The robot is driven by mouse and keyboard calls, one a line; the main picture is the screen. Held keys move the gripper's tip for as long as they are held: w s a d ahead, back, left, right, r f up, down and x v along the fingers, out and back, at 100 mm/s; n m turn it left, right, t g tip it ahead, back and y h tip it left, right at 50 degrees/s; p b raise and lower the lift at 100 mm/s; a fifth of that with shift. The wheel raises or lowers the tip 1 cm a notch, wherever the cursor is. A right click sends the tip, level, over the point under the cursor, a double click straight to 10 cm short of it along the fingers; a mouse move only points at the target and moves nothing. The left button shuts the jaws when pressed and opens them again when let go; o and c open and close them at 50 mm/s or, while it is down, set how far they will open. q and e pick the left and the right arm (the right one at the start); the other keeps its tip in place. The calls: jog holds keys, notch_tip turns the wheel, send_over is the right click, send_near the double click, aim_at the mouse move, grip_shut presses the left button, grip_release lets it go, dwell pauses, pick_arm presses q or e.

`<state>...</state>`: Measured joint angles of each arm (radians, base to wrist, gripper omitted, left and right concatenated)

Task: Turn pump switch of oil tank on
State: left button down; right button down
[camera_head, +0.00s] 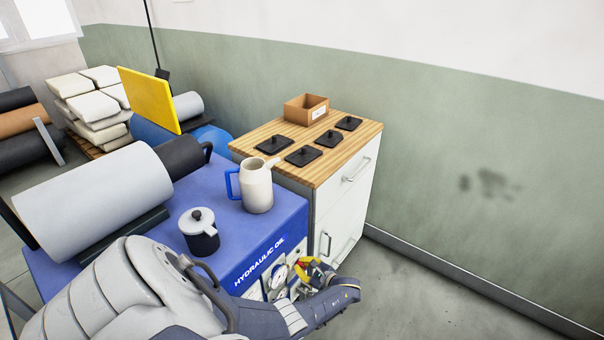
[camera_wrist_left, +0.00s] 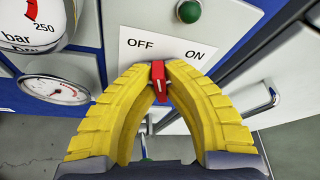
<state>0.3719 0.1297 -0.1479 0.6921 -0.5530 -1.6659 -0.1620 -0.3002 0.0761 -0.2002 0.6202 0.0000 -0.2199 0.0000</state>
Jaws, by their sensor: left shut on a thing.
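The oil tank (camera_head: 225,190) is a blue box with a "HYDRAULIC OIL" label on its front edge. My left gripper (camera_head: 306,266) is at the tank's front panel, at its right end, and its arm hides part of that panel. In the left wrist view, the red pump switch (camera_wrist_left: 159,83) sits below the OFF and ON labels on a white plate (camera_wrist_left: 140,28). The yellow fingers of my left gripper (camera_wrist_left: 160,74) are shut on the switch. The switch points roughly between the two labels, and its exact angle is hard to tell. My right gripper is not in view.
Pressure gauges (camera_wrist_left: 54,90) and a green button (camera_wrist_left: 189,11) are near the switch. A cream jug (camera_head: 257,188) and a dark pot with a white lid (camera_head: 199,232) stand on the tank. A white cabinet (camera_head: 345,208) stands close beside the tank.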

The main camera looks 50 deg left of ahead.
pick_arm(q)
jog(key=m+g, duration=0.2)
jog(key=m, duration=0.1)
jog(key=shift+w+h, duration=0.15)
jog(key=shift+h, duration=0.15)
jog(key=shift+m+g, duration=0.3)
jog(key=shift+m, duration=0.1)
jog(key=shift+a, duration=0.1)
dwell(0.4)
jog(key=c, duration=1.5)
grip_release()
jog(key=shift+o, duration=0.2)
jog(key=v, duration=1.2)
jog(key=shift+o, duration=0.4)
